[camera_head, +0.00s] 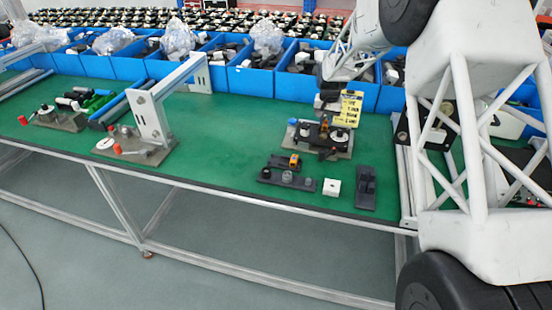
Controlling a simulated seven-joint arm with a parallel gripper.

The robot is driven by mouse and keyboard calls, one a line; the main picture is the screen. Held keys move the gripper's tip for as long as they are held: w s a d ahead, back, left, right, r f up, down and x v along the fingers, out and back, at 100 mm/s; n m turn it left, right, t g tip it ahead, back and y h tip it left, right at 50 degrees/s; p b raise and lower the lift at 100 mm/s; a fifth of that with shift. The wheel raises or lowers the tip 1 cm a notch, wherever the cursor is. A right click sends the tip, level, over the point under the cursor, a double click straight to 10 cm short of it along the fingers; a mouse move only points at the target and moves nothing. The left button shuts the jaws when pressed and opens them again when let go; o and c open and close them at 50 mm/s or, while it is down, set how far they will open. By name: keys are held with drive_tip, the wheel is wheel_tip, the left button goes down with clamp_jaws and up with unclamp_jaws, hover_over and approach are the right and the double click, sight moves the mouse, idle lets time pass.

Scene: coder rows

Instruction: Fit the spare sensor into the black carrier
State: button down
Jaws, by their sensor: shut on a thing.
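My gripper (327,107) points down over a fixture at the right part of the green bench. It is shut on a small part at its fingertips, too small and dark to make out. Below it, a black carrier-like piece (312,132) lies on the grey fixture plate (333,153), with a white disc (338,135) on the right and a blue knob (292,121) on the left. I cannot tell whether the held part touches the black piece. In front lie a small black block with an orange part (294,161) and a long black strip with a grey round piece (287,177).
A yellow lettered card (351,108) stands just right of my gripper. A white square block (332,187) and a black holder (366,188) lie near the front edge. Blue bins (268,80) line the back. A white bracket (150,117) stands left; the bench middle (220,150) is clear.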

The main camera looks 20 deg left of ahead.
sight(326, 123)
drive_tip(key=shift+f, duration=0.35)
idle(0.8)
drive_tip(key=c, duration=0.9)
unclamp_jaws()
drive_tip(key=shift+r, duration=3.9)
